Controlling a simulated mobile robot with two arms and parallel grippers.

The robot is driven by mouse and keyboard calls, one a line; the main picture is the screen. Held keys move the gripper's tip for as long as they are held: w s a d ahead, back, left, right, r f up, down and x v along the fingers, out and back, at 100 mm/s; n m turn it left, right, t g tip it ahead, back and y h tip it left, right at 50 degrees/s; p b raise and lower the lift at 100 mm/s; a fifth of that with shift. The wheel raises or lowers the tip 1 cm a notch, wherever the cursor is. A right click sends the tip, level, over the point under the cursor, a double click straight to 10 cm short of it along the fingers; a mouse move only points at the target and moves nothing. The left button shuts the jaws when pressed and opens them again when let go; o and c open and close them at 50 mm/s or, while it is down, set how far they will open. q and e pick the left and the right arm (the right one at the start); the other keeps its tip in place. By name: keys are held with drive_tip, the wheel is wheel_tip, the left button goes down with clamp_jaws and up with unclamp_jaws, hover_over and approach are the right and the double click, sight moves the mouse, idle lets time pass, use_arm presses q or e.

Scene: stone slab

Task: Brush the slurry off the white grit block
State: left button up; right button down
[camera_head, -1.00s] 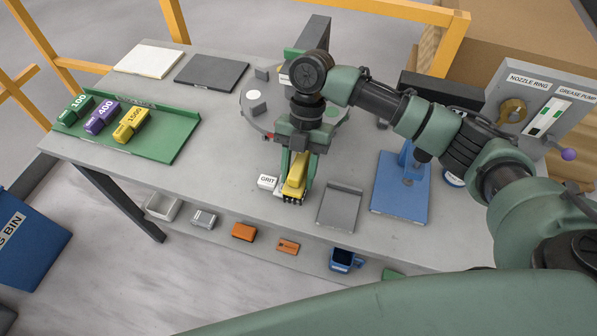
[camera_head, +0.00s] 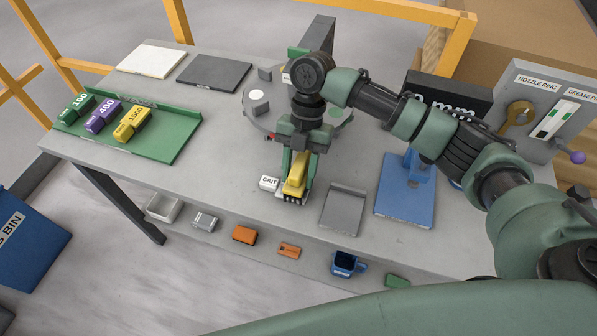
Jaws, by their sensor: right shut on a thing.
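The white block marked GRIT (camera_head: 269,183) sits near the front edge of the grey slab-topped table, in the head view. My right gripper (camera_head: 297,160) points down just to the right of it. It is shut on a yellow-handled tool (camera_head: 296,176), which looks like the brush. The tool's lower end, with several dark spots, is close beside the block's right side. I cannot tell whether they touch. Slurry on the block is too small to make out. My left gripper is not in view.
A grey tray (camera_head: 343,212) and a blue stand (camera_head: 405,205) are to the right. A green tray (camera_head: 170,146) holds blocks marked 400 and others at left. The table between is clear.

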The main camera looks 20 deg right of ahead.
drive_tip(key=shift+f+b, duration=0.3)
drive_tip(key=shift+f, duration=0.3)
drive_tip(key=shift+s, duration=0.1)
